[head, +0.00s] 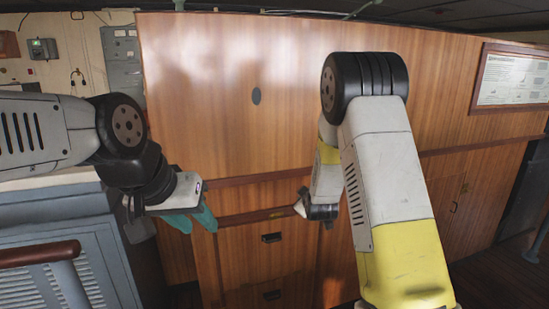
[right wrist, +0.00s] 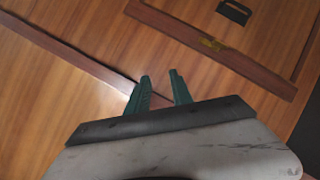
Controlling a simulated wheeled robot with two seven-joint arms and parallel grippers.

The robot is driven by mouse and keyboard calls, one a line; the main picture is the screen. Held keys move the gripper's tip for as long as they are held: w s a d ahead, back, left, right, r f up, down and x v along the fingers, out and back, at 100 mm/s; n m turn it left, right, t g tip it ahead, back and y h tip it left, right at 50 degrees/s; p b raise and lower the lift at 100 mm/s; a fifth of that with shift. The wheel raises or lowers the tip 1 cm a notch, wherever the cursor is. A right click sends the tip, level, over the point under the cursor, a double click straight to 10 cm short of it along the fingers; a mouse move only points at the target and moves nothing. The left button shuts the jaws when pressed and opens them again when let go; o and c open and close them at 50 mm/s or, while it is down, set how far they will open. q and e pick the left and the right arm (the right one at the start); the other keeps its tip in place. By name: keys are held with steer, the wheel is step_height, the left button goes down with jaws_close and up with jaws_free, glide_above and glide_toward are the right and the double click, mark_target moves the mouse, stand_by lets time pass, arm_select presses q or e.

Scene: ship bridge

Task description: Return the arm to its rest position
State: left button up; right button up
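My left gripper (head: 198,226) hangs at the left of the head view with its two teal fingers pointing down. The fingers are a little apart and nothing shows between them. My right arm is raised and bent in front of the wooden cabinet (head: 215,90). Its wrist hangs beside the forearm, and its fingers are not clear in the head view. In the right wrist view, my right gripper (right wrist: 159,76) has two green fingers apart, with only wood panelling behind the gap. Both grippers look empty.
Wooden trim rails (head: 250,180) and a drawer with a dark handle (head: 271,238) face the arms. A grey louvred unit (head: 85,230) with a wooden handrail (head: 40,253) stands at lower left. A framed notice (head: 512,78) hangs at right. Dark floor shows at lower right.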

steer(key=s+d+r+m+g+y, duration=0.2)
steer(key=s+r+m+g, duration=0.3)
steer(key=s+r, duration=1.1)
steer(key=s+d+m+g, duration=0.1)
steer(key=s+m+g, duration=0.1)
steer(key=s, duration=2.1)
steer(key=shift+d+r+m, duration=0.25)
steer(key=shift+r+m, duration=0.15)
steer(key=shift+m, duration=0.5)
